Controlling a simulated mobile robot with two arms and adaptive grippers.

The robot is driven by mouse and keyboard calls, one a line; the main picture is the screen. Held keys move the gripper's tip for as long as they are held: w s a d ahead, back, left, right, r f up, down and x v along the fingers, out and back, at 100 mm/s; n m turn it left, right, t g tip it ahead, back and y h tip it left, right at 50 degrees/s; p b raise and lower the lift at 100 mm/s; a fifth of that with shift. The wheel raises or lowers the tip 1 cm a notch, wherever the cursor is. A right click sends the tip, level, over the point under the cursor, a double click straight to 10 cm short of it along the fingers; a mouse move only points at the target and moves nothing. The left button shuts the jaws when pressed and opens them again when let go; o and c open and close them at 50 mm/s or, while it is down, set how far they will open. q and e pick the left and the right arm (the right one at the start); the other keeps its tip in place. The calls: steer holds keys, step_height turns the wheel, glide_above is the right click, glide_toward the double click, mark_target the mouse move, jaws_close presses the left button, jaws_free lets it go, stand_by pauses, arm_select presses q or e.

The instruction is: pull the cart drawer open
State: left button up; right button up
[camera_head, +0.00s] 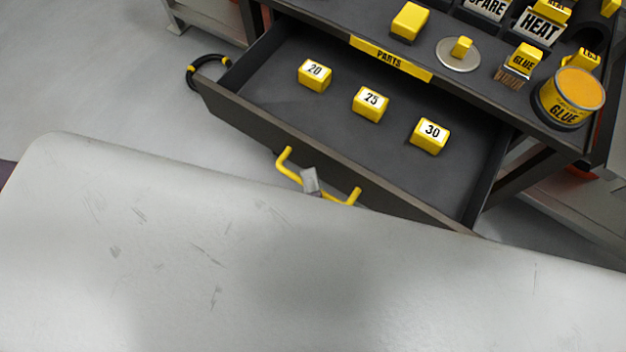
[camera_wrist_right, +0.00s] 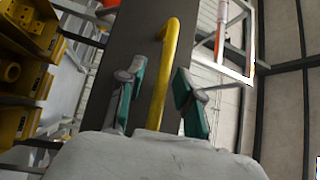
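The cart drawer (camera_head: 335,75) stands pulled out from under the yellow PARTS label (camera_head: 391,58). Its dark front carries a yellow bar handle (camera_head: 287,168), which also shows in the right wrist view (camera_wrist_right: 169,45). My right gripper (camera_head: 311,181) shows only as a small grey fingertip at the handle's middle. In the wrist view, its two teal-padded fingers (camera_wrist_right: 160,98) stand apart on either side of the handle, with visible gaps; contact is unclear. My left gripper is not in view.
Yellow blocks marked 20 (camera_head: 314,75), 75 (camera_head: 370,104) and 30 (camera_head: 430,135) sit in the drawer. A glue tin (camera_head: 570,97) stands near the cart top's edge. A black cable loop (camera_head: 193,75) is left of the drawer. My pale body covers the foreground.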

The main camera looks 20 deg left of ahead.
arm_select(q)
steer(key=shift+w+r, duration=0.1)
arm_select(e)
steer(key=v, duration=1.2)
steer(key=shift+r, duration=0.1)
